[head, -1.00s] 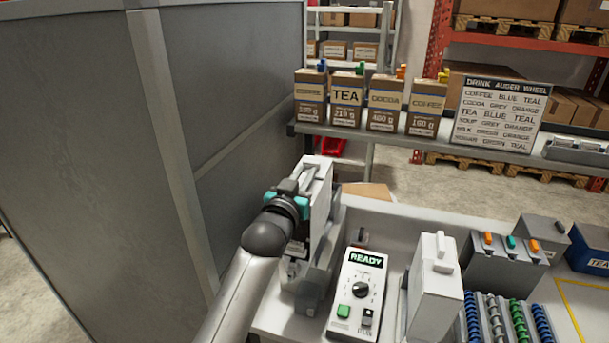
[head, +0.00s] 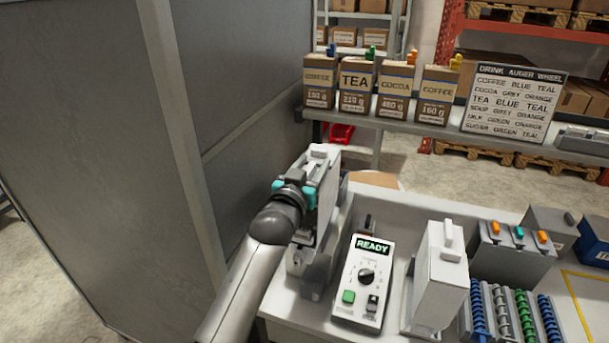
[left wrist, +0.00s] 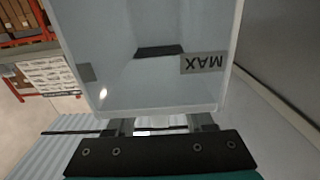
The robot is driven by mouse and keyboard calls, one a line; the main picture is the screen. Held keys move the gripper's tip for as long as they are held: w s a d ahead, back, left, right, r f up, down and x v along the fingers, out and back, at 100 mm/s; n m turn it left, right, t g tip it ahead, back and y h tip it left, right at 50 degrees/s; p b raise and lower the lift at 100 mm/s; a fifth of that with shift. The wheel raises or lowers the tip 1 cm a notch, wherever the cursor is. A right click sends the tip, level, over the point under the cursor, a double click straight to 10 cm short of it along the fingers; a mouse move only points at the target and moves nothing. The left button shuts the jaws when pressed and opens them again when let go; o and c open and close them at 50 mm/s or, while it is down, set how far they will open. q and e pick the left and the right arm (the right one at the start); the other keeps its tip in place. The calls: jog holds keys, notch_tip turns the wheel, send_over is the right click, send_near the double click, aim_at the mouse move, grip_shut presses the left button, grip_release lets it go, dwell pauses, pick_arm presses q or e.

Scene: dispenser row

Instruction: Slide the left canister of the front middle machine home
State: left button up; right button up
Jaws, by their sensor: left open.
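A white canister (head: 325,172) stands on the grey machine base (head: 312,272) at the left of the bench. My left gripper (head: 300,192), with teal parts, is at the near left side of this canister and partly covers it. In the left wrist view, the canister (left wrist: 150,75) fills the upper middle, with an upside-down MAX label on its pale, see-through-looking face. The open fingers (left wrist: 160,125) are at its lower edge; I cannot tell whether they touch it. My right gripper is out of view.
A control box (head: 362,285) reading READY stands right of that base. Another white canister (head: 440,275) is farther right, near several coloured augers (head: 515,315). A grey partition (head: 90,150) rises close on the left. A sign (head: 513,103) stands on the back shelf.

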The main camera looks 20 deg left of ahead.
pick_arm(q)
jog(key=s+b, duration=0.1)
jog(key=s, duration=1.4)
jog(key=shift+a+b, duration=0.25)
jog(key=shift+b, duration=0.05)
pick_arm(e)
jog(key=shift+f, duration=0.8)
pick_arm(q)
jog(key=shift+r, duration=0.1)
jog(key=shift+c, duration=0.3)
